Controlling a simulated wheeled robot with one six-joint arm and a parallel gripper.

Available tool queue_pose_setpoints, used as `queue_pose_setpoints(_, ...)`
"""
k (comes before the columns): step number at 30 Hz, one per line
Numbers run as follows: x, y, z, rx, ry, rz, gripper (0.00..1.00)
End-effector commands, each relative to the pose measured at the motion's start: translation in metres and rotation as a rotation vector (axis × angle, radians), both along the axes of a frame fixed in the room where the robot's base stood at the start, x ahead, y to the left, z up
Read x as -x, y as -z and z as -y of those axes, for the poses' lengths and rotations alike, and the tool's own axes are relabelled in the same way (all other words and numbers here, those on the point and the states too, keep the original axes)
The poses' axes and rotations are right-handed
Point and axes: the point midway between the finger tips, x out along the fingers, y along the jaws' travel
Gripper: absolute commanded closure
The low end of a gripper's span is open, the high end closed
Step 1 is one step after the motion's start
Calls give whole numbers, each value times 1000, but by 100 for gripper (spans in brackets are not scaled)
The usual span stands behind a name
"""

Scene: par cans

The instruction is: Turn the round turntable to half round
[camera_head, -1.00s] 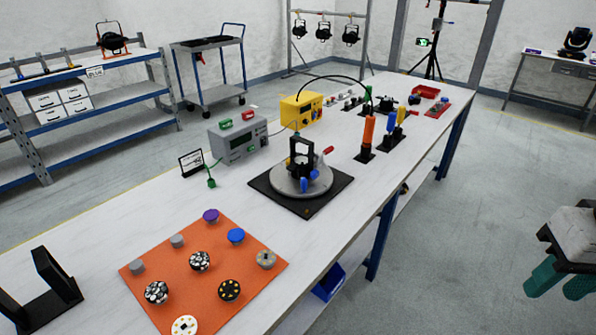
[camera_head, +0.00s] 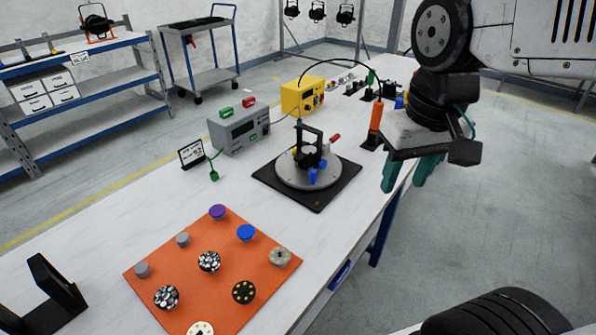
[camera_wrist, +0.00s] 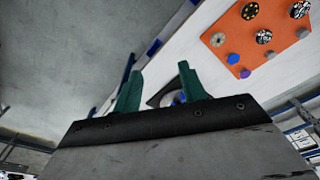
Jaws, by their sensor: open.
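The round turntable (camera_head: 290,178) is a grey disc on a black square base plate (camera_head: 318,201) in the middle of the white bench in the head view. A black upright frame (camera_head: 309,146), a red-handled part and blue parts stand on the disc. My gripper (camera_head: 405,178) has green fingers and hangs to the right of the turntable, over the bench's right edge, apart from it and empty. In the wrist view my gripper (camera_wrist: 160,88) is open, with the fingers spread. Part of the black plate (camera_wrist: 163,88) and a blue part show between and behind the fingers.
An orange mat (camera_head: 190,248) with several round knobs lies in front. A grey instrument (camera_head: 239,128), a yellow box (camera_head: 301,97) and an orange-handled tool (camera_head: 376,120) stand behind the turntable. A black cable arches over the back. The bench between mat and turntable is clear.

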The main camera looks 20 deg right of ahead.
Motion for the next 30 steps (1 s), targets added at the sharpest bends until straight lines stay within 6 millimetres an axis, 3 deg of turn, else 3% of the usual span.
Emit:
queue_pose_setpoints(8,-126,15,-5,-8,50,-45,58)
queue_pose_setpoints(13,-204,50,-12,-12,81,-65,58)
queue_pose_setpoints(18,-271,101,-20,-14,108,-85,58)
queue_pose_setpoints(24,-318,153,-27,-15,131,-98,58)
queue_pose_setpoints(30,-333,175,-29,-15,139,-101,58)
